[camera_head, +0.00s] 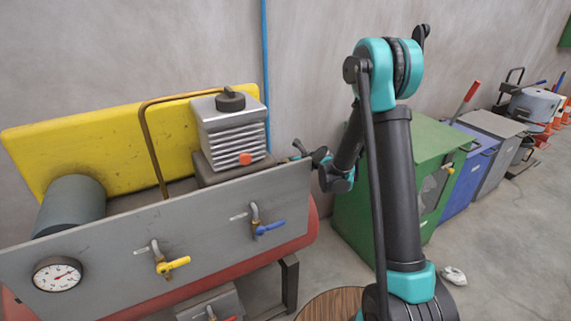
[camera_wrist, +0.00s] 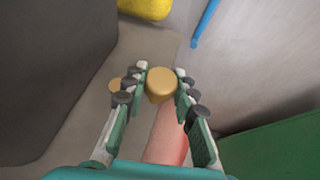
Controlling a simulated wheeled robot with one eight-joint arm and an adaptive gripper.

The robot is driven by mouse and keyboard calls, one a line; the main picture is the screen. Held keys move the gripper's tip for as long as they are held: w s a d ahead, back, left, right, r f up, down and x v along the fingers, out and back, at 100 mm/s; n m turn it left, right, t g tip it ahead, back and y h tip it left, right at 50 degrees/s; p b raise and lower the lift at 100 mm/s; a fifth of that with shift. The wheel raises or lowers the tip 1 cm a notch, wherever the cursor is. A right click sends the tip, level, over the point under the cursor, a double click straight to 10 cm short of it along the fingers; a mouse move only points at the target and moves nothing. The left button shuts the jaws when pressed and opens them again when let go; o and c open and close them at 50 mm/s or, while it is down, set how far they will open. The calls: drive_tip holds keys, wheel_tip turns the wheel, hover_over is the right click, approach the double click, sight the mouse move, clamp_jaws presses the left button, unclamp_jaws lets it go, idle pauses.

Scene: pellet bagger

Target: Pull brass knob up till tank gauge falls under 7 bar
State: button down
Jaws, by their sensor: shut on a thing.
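The brass knob (camera_wrist: 161,83) is a round yellow disc in the wrist view. The fingers of my gripper (camera_wrist: 157,90) are closed on it from both sides. In the head view my gripper (camera_head: 301,150) is at the right end of the grey panel, and the knob cannot be made out there. The tank gauge (camera_head: 57,274) is a white dial with a black rim on the panel's lower left; its figures are too small to read. The red tank (camera_head: 304,236) lies behind and below the panel.
The grey panel (camera_head: 200,215) carries a yellow-handled valve (camera_head: 172,266) and a blue-handled valve (camera_head: 268,227). A finned grey compressor block (camera_head: 231,130) stands behind it. A green cabinet (camera_head: 400,175) stands close to the right of my gripper.

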drive_tip(key=shift+r, duration=0.8)
drive_tip(key=shift+w, duration=0.1)
idle(0.7)
drive_tip(key=c, duration=1.1)
unclamp_jaws()
drive_tip(key=shift+c, duration=0.2)
drive_tip(key=shift+d+r, duration=0.1)
